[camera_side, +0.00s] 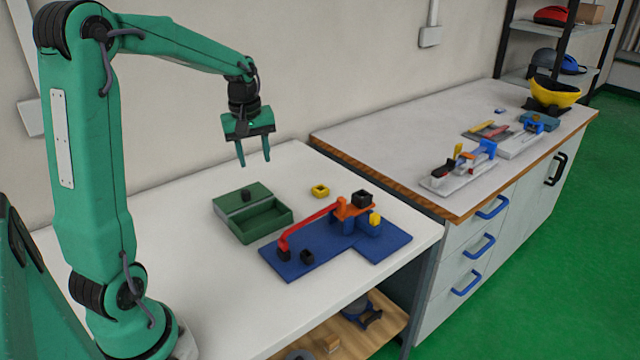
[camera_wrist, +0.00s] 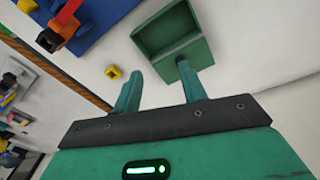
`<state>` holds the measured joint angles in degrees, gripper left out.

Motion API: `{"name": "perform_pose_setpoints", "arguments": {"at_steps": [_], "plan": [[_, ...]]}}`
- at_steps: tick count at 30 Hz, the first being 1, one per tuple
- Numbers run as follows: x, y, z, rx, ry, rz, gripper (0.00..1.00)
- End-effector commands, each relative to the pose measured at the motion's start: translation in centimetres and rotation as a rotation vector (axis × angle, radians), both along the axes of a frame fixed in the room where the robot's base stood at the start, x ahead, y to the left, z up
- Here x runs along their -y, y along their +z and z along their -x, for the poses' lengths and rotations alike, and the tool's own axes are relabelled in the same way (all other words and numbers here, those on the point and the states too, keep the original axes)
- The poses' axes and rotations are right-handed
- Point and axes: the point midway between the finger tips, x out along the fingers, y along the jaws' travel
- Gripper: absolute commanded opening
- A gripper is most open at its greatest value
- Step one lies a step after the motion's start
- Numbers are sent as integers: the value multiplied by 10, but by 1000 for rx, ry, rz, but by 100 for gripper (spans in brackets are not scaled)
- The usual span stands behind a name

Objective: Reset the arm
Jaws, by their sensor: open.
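My gripper (camera_side: 254,160) is open and empty, raised well above the back of the white table. Its two fingers point down. In the wrist view my gripper (camera_wrist: 160,95) shows both fingers apart with nothing between them. My arm stands at the left, reaching up and over to the right. Below and in front of the gripper, a green box (camera_side: 240,229) has an open compartment and a flat part bearing a dark knob (camera_side: 246,195). The green box also shows in the wrist view (camera_wrist: 187,45).
A second bench (camera_side: 400,130) at right holds other rigs and a yellow helmet (camera_side: 554,94).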

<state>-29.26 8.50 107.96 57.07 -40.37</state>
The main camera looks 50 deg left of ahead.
Motion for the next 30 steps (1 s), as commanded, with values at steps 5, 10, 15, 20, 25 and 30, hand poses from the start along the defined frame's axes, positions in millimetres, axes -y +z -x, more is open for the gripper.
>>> {"name": "perform_pose_setpoints", "arguments": {"at_steps": [5, 10, 15, 20, 25, 30], "plan": [[43, 25, 13, 47, -186, -41, 42], [80, 41, 29, 91, -359, -81, 42], [113, 53, 49, 134, -532, -122, 42], [141, 59, 70, 176, -693, -164, 42], [167, 61, 95, 221, -862, -211, 42], [188, 59, 119, 266, -1020, -257, 42]]}}
